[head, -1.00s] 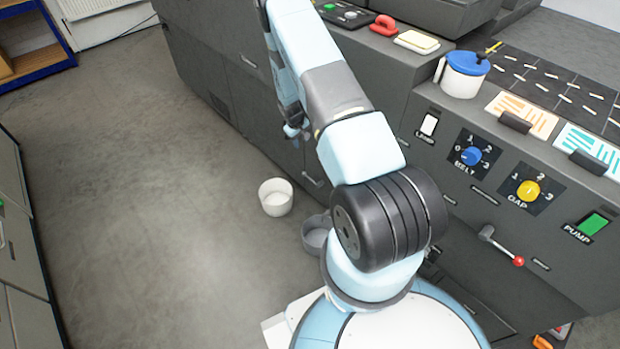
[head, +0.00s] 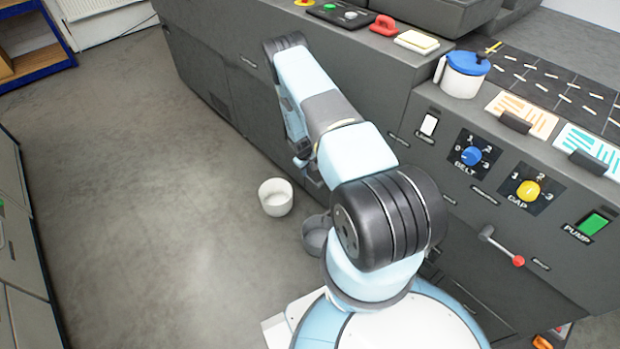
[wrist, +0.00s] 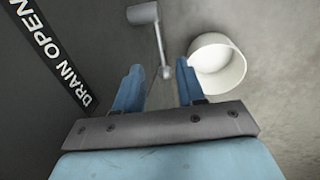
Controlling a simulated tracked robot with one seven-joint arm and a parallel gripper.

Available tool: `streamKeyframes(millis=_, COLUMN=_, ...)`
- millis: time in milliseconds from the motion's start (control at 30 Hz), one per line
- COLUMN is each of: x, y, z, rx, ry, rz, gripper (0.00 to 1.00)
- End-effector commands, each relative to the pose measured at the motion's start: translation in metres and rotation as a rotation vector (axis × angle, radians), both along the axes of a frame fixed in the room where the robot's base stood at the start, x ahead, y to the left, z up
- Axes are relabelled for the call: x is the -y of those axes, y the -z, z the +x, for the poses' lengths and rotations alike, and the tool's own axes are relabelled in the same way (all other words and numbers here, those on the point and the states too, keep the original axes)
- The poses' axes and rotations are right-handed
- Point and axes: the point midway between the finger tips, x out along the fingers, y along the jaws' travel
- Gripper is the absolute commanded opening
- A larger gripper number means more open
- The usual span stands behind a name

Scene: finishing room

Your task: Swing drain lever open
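The drain lever (wrist: 159,45) shows in the wrist view as a thin metal rod hanging from a grey block (wrist: 143,13), with a small rounded end. Beside it, the dark panel carries a "DRAIN OPEN" label (wrist: 55,60). My gripper (wrist: 158,68) is open, with its two blue fingers apart. The rod's lower end appears in the gap between the fingertips; I cannot tell whether it is at their depth, and no contact shows. In the head view, my arm reaches down beside the machine front, and the lever cannot be made out there.
A white bucket (head: 276,198) stands on the floor; it also shows right of the fingers in the wrist view (wrist: 218,66). A grey container (head: 315,236) is partly behind my arm. Another lever with a red knob (head: 518,261) is on the machine front. The floor at left is clear.

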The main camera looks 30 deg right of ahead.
Motion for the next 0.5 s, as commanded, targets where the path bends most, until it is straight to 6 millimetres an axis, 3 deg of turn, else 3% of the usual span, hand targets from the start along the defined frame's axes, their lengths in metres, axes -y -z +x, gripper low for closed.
streamKeyframes(millis=233, x=0.007, y=0.037, z=0.001, rx=-0.001, ry=-0.001, rz=0.0, gripper=0.39)
streamKeyframes(millis=500, x=0.012, y=0.065, z=0.003, rx=-0.001, ry=0.0, rz=0.0, gripper=0.39)
